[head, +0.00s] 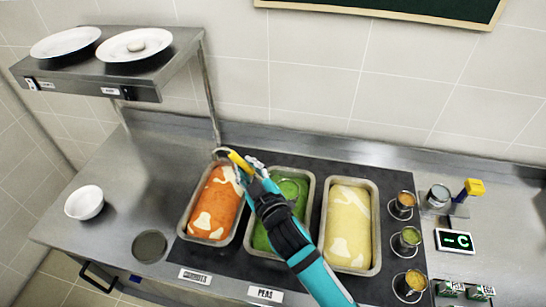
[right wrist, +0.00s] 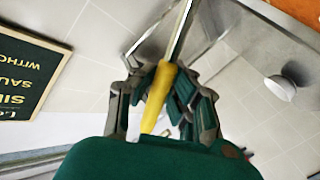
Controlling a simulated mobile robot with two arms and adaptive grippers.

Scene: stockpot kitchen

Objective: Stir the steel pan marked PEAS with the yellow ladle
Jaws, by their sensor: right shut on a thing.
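The steel pan marked PEAS (head: 311,205) sits in the middle of three pans and holds green food. Its label (head: 265,293) is on the counter's front edge. My right gripper (head: 246,168) is shut on the yellow handle of the ladle (head: 237,159). In the right wrist view, the yellow handle (right wrist: 160,92) stands between the fingers and a steel shaft runs up from it. My arm covers part of the PEAS pan. My left gripper is not in view.
A pan of orange food (head: 214,204) stands left and a pan of cream food (head: 350,225) right. Small steel cups (head: 408,240) and a display (head: 455,240) stand farther right. A shelf (head: 150,80) with plates is at back left. A white bowl (head: 84,202) is on the left counter.

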